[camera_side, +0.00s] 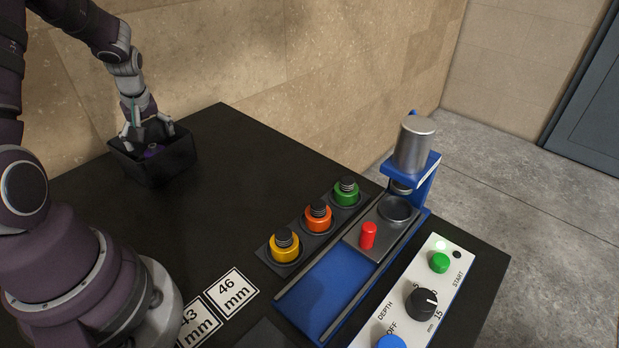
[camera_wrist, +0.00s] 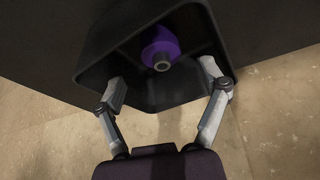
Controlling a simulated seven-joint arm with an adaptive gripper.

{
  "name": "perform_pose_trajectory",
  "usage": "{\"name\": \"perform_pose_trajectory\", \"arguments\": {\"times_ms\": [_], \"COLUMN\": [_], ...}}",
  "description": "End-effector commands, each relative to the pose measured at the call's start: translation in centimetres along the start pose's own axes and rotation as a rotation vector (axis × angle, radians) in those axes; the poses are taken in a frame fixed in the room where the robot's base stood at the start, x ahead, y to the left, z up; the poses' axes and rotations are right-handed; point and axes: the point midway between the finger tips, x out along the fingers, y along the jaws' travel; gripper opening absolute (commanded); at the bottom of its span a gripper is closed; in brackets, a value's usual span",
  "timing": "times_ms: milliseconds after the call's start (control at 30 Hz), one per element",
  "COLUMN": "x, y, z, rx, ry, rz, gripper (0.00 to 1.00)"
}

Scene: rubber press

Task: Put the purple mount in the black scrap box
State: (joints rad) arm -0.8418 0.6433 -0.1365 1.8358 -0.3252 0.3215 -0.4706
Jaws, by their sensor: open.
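The purple mount (camera_wrist: 162,50) lies inside the black scrap box (camera_wrist: 88,72), near the middle of the wrist view, with its light round end facing my camera. In the side view a bit of the purple mount (camera_side: 152,150) shows inside the black scrap box (camera_side: 160,172) at the back left of the table. My gripper (camera_side: 150,130) is over the box mouth with its fingers spread. In the wrist view my gripper (camera_wrist: 165,92) is open, with a finger to each side and the mount apart from both.
Yellow (camera_side: 285,248), orange (camera_side: 318,217) and green (camera_side: 346,192) mounts stand in a holder mid-table. A press (camera_side: 413,150) with a blue frame stands at right, and a control panel (camera_side: 425,295) in front. The table between box and holder is clear.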

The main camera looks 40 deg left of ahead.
Motion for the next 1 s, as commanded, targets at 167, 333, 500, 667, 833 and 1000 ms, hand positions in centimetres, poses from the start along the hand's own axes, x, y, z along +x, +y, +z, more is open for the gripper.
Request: {"name": "perform_pose_trajectory", "arguments": {"times_ms": [167, 333, 500, 667, 833, 1000], "x": [-3.9, -6.1, -10.0, -17.5, -22.2, -23.4], "y": [0.0, 0.0, 2.1, 4.4, 3.0, 1.6], "z": [0.0, 0.0, 1.8, 8.5, 15.5, 18.3], "rx": [0.000, -0.001, 0.163, 0.602, 1.042, 1.235], "ry": [0.004, 0.003, 0.013, 0.035, 0.064, 0.079], "rz": [0.003, 0.000, 0.078, 0.280, 0.490, 0.584], "gripper": [0.75, 0.75, 0.75, 0.75, 0.75, 0.75]}}
